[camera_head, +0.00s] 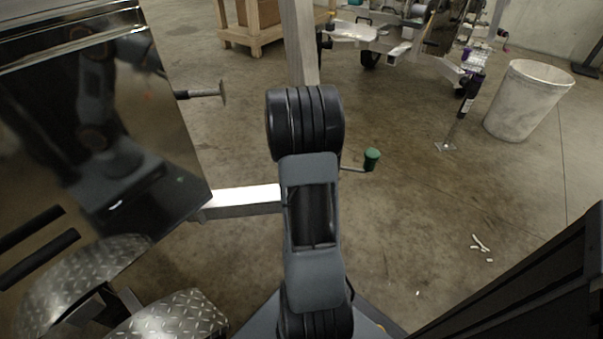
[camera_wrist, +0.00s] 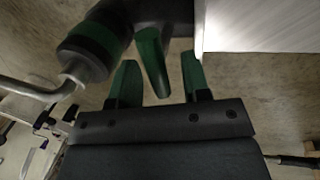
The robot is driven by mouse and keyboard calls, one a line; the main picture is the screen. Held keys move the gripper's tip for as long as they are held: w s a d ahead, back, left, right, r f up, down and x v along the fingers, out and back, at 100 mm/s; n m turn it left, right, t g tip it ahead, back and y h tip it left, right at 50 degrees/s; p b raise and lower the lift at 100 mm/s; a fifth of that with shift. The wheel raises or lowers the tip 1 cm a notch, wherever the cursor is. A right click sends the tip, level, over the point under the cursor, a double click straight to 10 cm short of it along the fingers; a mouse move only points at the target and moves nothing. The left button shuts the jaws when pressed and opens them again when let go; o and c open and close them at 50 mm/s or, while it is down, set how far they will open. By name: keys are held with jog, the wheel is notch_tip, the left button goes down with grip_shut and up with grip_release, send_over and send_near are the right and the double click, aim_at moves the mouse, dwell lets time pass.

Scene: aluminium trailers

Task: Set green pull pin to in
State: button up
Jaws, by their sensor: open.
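In the wrist view, my gripper (camera_wrist: 158,62) is open, with its two green fingers apart. A narrow green piece (camera_wrist: 152,62), which looks like the green pull pin, hangs from a dark part (camera_wrist: 155,10) and shows between the fingers. I cannot tell whether the fingers touch it, or whether the pin is in or out. In the head view, my arm hides the gripper and the pin.
A bent crank with a green handle (camera_head: 372,158) sticks out right of my arm; its dark-and-green grip (camera_wrist: 88,50) is close to the left finger. A bright metal beam (camera_head: 243,201) runs left to the glossy trailer wall (camera_head: 150,150). A pale bin (camera_head: 525,100) stands far right.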

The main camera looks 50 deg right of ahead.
grip_shut()
dwell(0.3)
notch_tip(320, 180, down, 4)
jog(key=shift+b, duration=0.85)
grip_release()
jog(key=shift+r, duration=0.15)
notch_tip(320, 180, up, 13)
jog(key=w+a+p, duration=0.1)
jog(key=a+p, duration=0.1)
jog(key=p, duration=0.3)
jog(key=shift+w+r+p, duration=0.15)
jog(key=shift+w+p, duration=0.2)
